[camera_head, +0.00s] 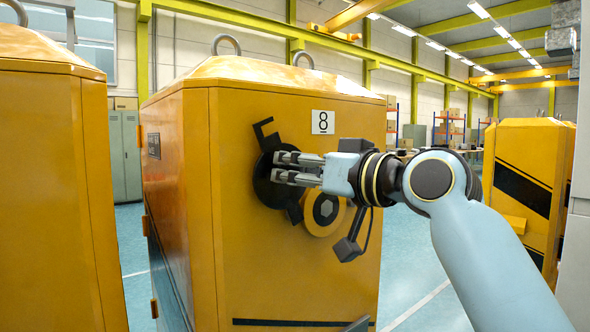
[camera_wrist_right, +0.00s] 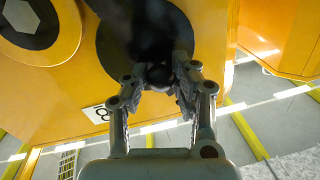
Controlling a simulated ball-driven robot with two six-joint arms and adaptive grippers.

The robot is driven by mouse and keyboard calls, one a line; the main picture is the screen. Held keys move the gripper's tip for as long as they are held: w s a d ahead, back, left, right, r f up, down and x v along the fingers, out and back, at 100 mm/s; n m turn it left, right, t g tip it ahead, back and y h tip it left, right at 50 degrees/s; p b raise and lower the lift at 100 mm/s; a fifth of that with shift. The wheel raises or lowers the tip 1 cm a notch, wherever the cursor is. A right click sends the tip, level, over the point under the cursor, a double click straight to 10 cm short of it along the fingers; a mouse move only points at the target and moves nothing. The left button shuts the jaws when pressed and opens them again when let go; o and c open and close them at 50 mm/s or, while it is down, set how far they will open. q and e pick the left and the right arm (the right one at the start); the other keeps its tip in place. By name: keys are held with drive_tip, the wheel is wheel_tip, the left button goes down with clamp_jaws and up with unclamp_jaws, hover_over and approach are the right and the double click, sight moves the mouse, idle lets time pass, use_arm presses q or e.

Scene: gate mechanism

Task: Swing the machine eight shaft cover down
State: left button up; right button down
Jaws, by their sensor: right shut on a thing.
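Machine eight is the yellow cabinet (camera_head: 230,262) with the white "8" plate (camera_head: 323,122). Its shaft cover (camera_head: 264,191), a round black disc, sits on the front face, up and left of the yellow shaft hub (camera_head: 334,223). The hub's grey hexagonal centre is uncovered. The cover (camera_wrist_right: 112,48) and hub (camera_wrist_right: 62,42) also show in the right wrist view. My right gripper (camera_head: 275,167) reaches in from the right in front of the cover. In the right wrist view my right gripper (camera_wrist_right: 158,78) is shut on a small dark knob on the cover. My left gripper is out of view.
An angular black bracket (camera_head: 265,133) sticks out above the cover. A black block (camera_head: 347,249) hangs below my right wrist, beside the hub. Another yellow machine (camera_head: 45,200) stands close at the left, and one (camera_head: 530,185) stands at the back right. Blue floor lies between.

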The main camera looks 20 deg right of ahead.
drive_tip(key=shift+d, duration=0.1)
drive_tip(key=w+d+m+t+p, duration=0.1)
drive_tip(key=w+d+m+p, duration=0.2)
drive_tip(key=d+m+p, duration=0.5)
drive_tip(key=shift+w+d+f+m+t+h+b, duration=0.3)
drive_tip(key=shift+d+f+m+b, duration=0.35)
drive_tip(key=shift+f+m, duration=1.5)
drive_tip(key=shift+w+d+f+m+t+h+b, duration=0.15)
drive_tip(key=shift+d+f+m+h+b, duration=0.5)
drive_tip(key=shift+m, duration=2.65)
drive_tip(key=shift+w+d+f+m+t+h+b, duration=0.15)
drive_tip(key=shift+w+d+f+m+b, duration=0.45)
drive_tip(key=shift+f+m, duration=1.65)
drive_tip(key=shift+s+d+r+m, duration=0.2)
drive_tip(key=shift+s+r+m, duration=0.1)
drive_tip(key=shift+r+m, duration=0.2)
drive_tip(key=c, duration=1)
unclamp_jaws()
